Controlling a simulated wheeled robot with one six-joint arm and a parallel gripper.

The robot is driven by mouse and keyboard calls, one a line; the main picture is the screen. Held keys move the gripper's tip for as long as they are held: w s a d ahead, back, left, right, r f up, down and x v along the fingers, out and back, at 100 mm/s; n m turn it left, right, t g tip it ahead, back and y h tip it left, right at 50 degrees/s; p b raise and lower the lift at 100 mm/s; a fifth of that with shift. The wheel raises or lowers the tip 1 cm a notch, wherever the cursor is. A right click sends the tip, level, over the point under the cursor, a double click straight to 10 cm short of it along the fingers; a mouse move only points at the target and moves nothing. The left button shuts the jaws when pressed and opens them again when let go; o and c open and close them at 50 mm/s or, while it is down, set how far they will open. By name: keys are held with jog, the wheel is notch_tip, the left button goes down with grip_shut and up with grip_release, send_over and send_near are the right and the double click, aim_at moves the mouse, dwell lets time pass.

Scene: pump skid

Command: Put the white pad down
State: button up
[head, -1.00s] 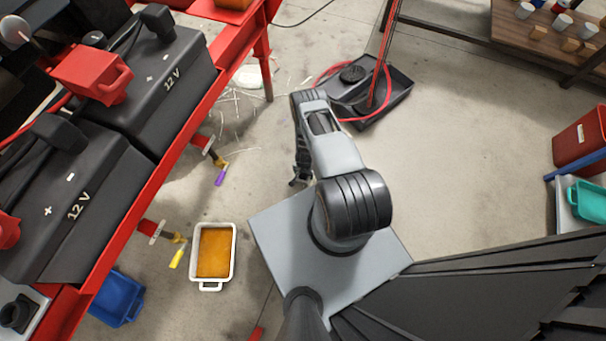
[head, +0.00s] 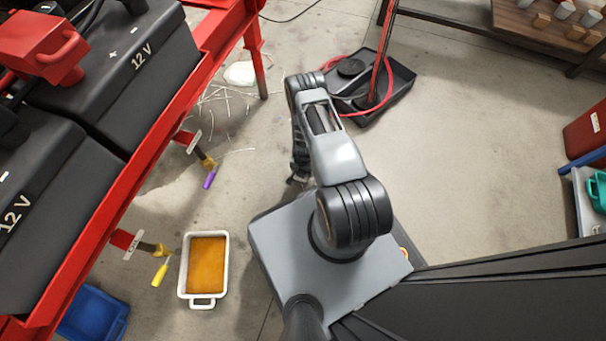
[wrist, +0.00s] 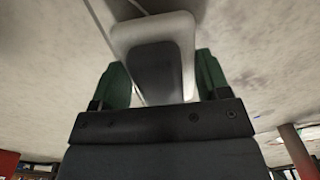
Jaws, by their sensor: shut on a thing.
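In the wrist view my gripper (wrist: 155,88) has its two green fingers on either side of a pale, rounded pad, the white pad (wrist: 187,38), with a dark grey face between the fingers. The gripper is shut on it. In the head view my gripper (head: 297,178) is small and dark below my arm, over the floor, and the pad in it cannot be made out there.
A white-rimmed tray of amber liquid (head: 223,275) stands on the floor left of my base. The red bench (head: 150,165) with batteries and valves, one purple-handled (head: 209,180), one yellow-handled (head: 160,275), runs along the left. A whitish heap (head: 240,73) and strands lie behind. Open floor (head: 470,160) is right.

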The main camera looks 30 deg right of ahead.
jog(key=shift+f+b, duration=0.75)
jog(key=shift+f, duration=0.65)
jog(key=shift+f, duration=0.1)
jog(key=o, duration=0.8)
